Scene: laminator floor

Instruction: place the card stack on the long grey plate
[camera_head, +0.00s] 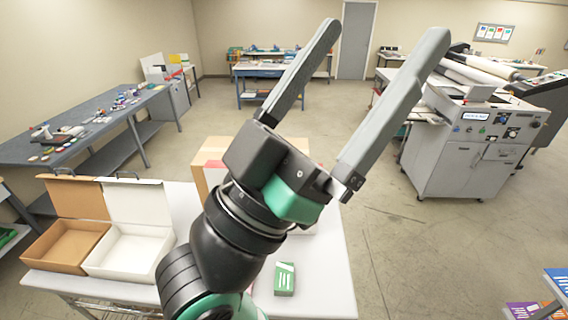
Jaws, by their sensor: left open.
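A small green and white pack (284,279), which looks like the card stack, lies on the white table (325,285) just right of my left forearm. My left gripper (384,36) is raised high in front of the head camera, its two long grey fingers spread wide and pointing up and to the right. Nothing is between the fingers. The gripper is well above and away from the pack. I cannot make out a long grey plate; my arm hides part of the table. My right gripper is not in view.
A brown open box (62,246) and a white open box (128,250) stand at the table's left. A cardboard box (203,165) is partly hidden behind my gripper. A laminator (470,150) stands right, a grey workbench (80,140) left. The table's front right is clear.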

